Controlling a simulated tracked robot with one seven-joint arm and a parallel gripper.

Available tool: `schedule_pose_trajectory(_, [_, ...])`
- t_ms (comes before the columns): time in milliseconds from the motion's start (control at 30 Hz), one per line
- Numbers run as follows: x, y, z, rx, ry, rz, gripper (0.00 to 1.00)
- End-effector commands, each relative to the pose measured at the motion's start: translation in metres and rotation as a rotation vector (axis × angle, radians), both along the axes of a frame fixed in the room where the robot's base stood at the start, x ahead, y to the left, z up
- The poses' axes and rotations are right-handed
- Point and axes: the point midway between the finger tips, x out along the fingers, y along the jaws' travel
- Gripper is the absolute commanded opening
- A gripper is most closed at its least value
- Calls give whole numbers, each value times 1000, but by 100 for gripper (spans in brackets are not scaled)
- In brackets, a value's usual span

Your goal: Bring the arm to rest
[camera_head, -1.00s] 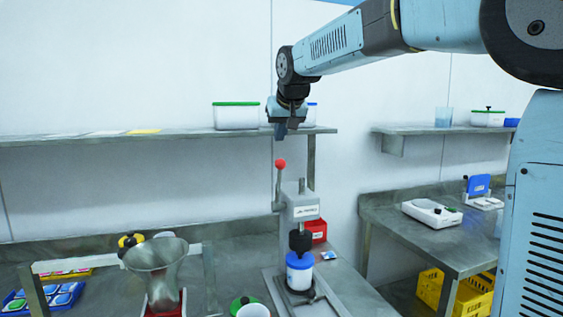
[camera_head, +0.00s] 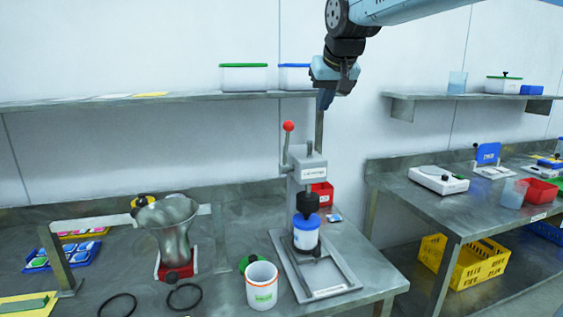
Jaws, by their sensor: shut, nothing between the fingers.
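My arm reaches in from the top right, with its links at the upper edge of the head view. My gripper (camera_head: 325,98) points down in front of the shelf's right end, above and to the right of the press. It is shut and nothing shows in it. It looks apart from the shelf and the press below, though the depth gap is hard to judge.
Below stands a lever press (camera_head: 305,170) with a red knob (camera_head: 288,126) and a blue-lidded jar (camera_head: 306,232). A metal funnel (camera_head: 168,225) and white bucket (camera_head: 262,288) stand left. The wall shelf (camera_head: 150,103) holds lidded boxes. A right-hand bench (camera_head: 430,205) carries a scale (camera_head: 438,180).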

Motion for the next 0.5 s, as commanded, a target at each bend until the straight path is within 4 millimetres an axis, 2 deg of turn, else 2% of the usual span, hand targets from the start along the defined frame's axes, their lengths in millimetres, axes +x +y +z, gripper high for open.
schedule_pose_trajectory(33, [-19,-16,-8,-2,10,-18,0])
schedule_pose_trajectory(200, [-78,-58,-40,-10,49,-67,0])
schedule_pose_trajectory(367, [-135,-89,-77,-15,86,-112,0])
schedule_pose_trajectory(500, [-184,-110,-114,-15,120,-152,0])
